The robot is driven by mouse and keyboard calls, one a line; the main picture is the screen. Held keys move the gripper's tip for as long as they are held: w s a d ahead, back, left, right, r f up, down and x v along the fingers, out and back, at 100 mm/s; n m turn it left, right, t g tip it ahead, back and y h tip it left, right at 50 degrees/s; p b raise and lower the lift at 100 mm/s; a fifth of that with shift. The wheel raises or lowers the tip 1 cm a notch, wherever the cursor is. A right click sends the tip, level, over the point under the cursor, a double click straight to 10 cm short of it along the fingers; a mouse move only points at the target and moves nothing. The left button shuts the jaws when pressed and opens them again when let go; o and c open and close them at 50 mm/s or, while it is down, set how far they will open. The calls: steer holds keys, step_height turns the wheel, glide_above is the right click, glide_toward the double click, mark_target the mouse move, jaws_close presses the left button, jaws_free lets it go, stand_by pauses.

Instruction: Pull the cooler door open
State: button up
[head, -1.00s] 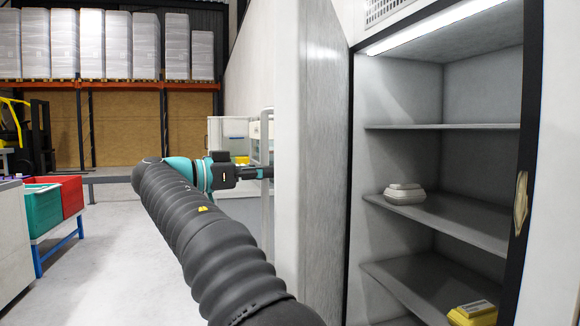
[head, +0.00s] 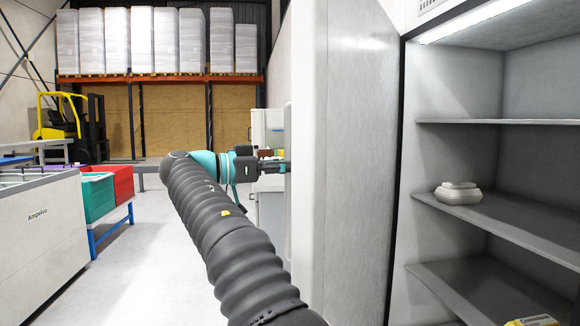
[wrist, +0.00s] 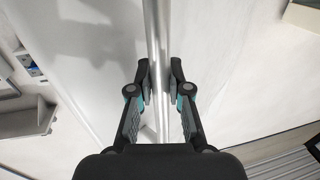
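The cooler door (head: 345,160) stands open in the head view, swung out to the left of the lit cooler interior (head: 455,85). Its long silver handle bar (wrist: 157,30) runs up the middle of the wrist view. My gripper (wrist: 160,85) has one finger on each side of the bar, with the pads against it or very close; it appears shut on the handle. In the head view my gripper (head: 275,166) reaches to the far side of the door's free edge, where the fingertips and handle are hidden.
Inside the cooler, a pale egg carton (head: 458,193) sits on a shelf and a yellow carton (head: 532,321) lies lower. Green (head: 98,197) and red (head: 123,182) bins and a white counter (head: 45,230) stand at left. Clear floor (head: 165,260) lies between counter and door.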

steer(key=o, duration=0.4)
steer(key=shift+a, duration=0.1)
steer(key=v, duration=0.7)
steer(key=shift+a, duration=0.15)
steer(key=shift+s, duration=0.1)
